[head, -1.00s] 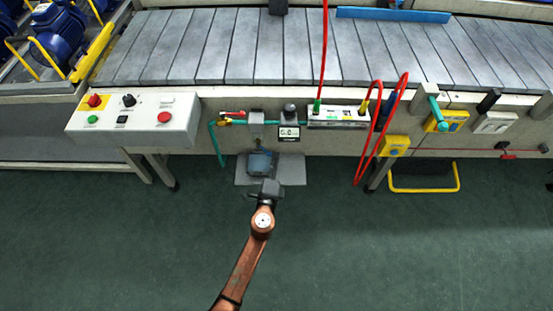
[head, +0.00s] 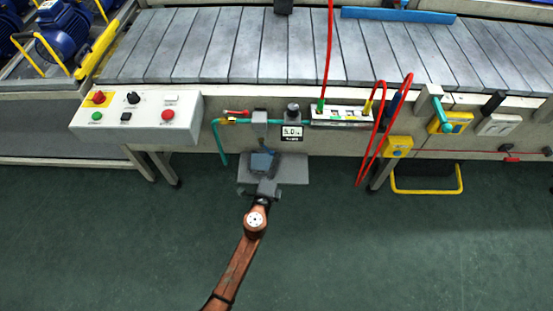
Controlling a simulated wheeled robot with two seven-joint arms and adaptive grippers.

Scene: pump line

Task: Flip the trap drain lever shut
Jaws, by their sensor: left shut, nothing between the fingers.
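A small red lever (head: 236,112) sits above a brass valve body (head: 228,121) on the teal pipe at the front of the conveyor frame. The lever lies about level, roughly along the pipe. A grey trap body (head: 259,118) is just right of it. My left gripper (head: 262,158) is shut and empty, below and slightly right of the lever, apart from it. It overlaps a grey plate in the picture; I cannot tell whether they touch. My right gripper does not show.
The grey plate (head: 293,172) is under the pipe. The pipe's teal down-leg (head: 221,146) is left of my gripper. A digital gauge (head: 292,132) and red hoses (head: 373,140) are to the right. A button box (head: 137,116) is at left. The green floor in front is open.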

